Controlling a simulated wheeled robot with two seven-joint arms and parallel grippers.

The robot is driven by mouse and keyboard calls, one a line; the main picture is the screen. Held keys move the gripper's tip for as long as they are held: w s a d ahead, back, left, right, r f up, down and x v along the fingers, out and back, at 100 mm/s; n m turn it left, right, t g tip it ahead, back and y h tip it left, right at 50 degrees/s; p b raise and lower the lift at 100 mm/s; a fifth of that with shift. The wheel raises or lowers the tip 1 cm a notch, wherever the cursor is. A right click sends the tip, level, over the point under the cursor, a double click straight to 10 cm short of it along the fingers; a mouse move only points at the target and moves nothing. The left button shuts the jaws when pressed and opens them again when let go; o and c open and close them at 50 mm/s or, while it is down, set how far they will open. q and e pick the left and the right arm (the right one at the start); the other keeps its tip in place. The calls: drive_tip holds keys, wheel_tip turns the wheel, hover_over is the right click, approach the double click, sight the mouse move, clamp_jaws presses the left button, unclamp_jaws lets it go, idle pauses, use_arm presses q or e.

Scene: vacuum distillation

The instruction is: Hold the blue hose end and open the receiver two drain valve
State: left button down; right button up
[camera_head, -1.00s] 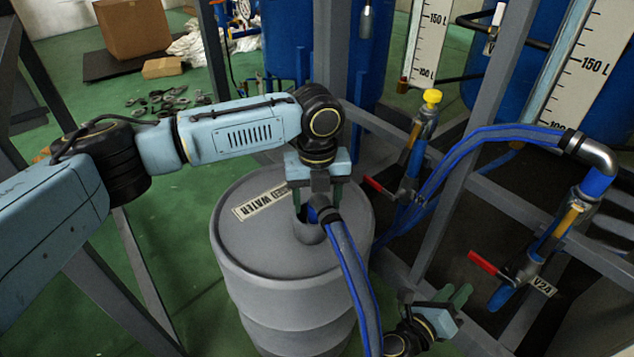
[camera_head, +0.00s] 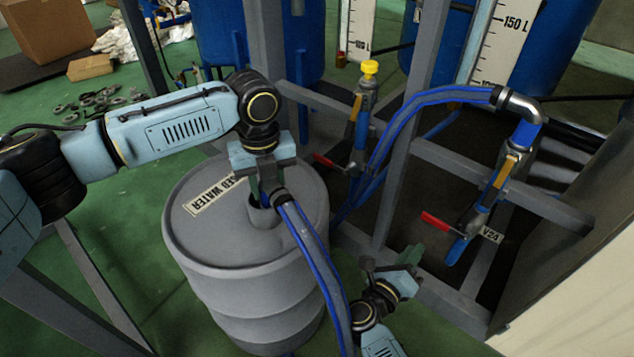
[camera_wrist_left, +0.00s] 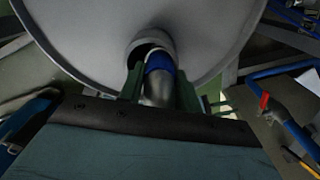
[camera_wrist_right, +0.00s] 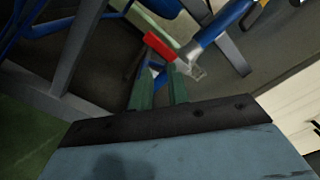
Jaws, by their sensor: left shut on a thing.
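My left gripper (camera_head: 268,188) is shut on the blue hose end (camera_wrist_left: 160,66) at the opening in the top of the grey drum (camera_head: 190,250). The fingers hide part of the hose end, so I cannot tell how deep it sits. The blue hose (camera_head: 318,258) runs down from there. The drain valve tagged V2A (camera_head: 490,235) has a red handle (camera_head: 436,221) and stands on a blue pipe at the right. My right gripper (camera_head: 404,260) is open and empty, below and left of that handle. In the right wrist view the red handle (camera_wrist_right: 160,46) lies beyond the fingertips.
Another valve with a red handle (camera_head: 331,161) stands behind the drum, below a yellow knob (camera_head: 370,67). A grey frame (camera_head: 400,160) with posts and crossbars surrounds the valves. A second blue hose (camera_head: 410,105) arches to a metal elbow (camera_head: 520,105).

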clamp_jaws()
drive_tip(key=w+a+r+n+y, duration=1.2)
drive_tip(key=w+a+n+y, duration=0.15)
drive_tip(key=n+y, duration=0.5)
use_arm(q)
drive_tip(key=shift+d, duration=0.1)
use_arm(e)
wheel_tip(320, 180, up, 6)
drive_tip(key=n+g+h, duration=0.7)
drive_tip(key=g+h, duration=0.3)
drive_tip(key=g, duration=0.1)
hover_over(436, 218)
drive_tip(key=s+a, duration=0.2)
drive_tip(key=s, duration=0.1)
use_arm(q)
drive_tip(key=shift+r, duration=0.1)
use_arm(e)
drive_tip(key=shift+m+g+y, duration=0.25)
drive_tip(key=shift+g, duration=0.05)
drive_tip(key=x, duration=0.9)
drive_tip(key=s+a+x, duration=0.1)
drive_tip(key=x, duration=0.3)
drive_tip(key=shift+w+f, duration=0.1)
drive_tip(key=shift+f, duration=0.4)
